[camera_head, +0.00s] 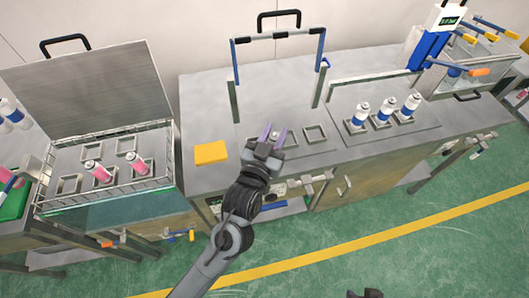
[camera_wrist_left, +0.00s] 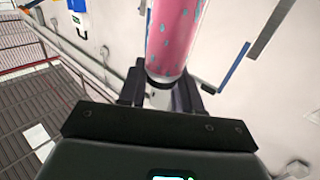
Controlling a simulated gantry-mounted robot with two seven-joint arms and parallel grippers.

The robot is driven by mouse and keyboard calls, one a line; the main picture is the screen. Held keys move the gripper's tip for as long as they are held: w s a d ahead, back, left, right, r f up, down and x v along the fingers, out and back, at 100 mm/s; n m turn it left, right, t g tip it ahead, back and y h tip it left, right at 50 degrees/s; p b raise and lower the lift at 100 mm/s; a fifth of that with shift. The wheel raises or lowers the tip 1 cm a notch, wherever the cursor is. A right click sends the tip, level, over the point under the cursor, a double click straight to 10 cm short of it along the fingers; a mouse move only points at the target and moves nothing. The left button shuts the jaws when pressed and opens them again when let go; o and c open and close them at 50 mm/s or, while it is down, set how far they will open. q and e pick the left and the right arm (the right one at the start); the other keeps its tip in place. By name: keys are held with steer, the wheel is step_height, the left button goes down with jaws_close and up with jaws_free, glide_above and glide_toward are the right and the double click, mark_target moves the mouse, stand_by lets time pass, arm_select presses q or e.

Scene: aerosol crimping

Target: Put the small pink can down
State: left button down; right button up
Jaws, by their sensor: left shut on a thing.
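An empty square holder (camera_head: 315,133) is right of the gripper. A small dark part at the bottom edge may belong to my right gripper; its fingers cannot be made out.
Two pink cans (camera_head: 98,172) (camera_head: 136,163) stand in the left wire-railed tray (camera_head: 75,200). Several white-and-blue cans (camera_head: 384,111) stand in holders on the right. A yellow block (camera_head: 211,153) lies left of the gripper. A blue-and-metal frame (camera_head: 278,35) rises behind it.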

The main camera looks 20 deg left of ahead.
arm_select(q)
steer(key=shift+w+d+r, duration=0.25)
steer(key=shift+d+r, duration=0.05)
steer(key=shift+d, duration=0.2)
steer(key=shift+w+d+r+h+b, duration=0.1)
steer(key=shift+w+d+h+b, duration=0.1)
steer(key=shift+h+b, duration=0.15)
steer(key=w+a+f+b, duration=0.3)
steer(key=w+a+f, duration=0.3)
steer(key=a+f, duration=0.3)
steer(key=shift+f, duration=0.7)
steer(key=shift+w+f, duration=0.15)
steer(key=c, duration=0.8)
jaws_free()
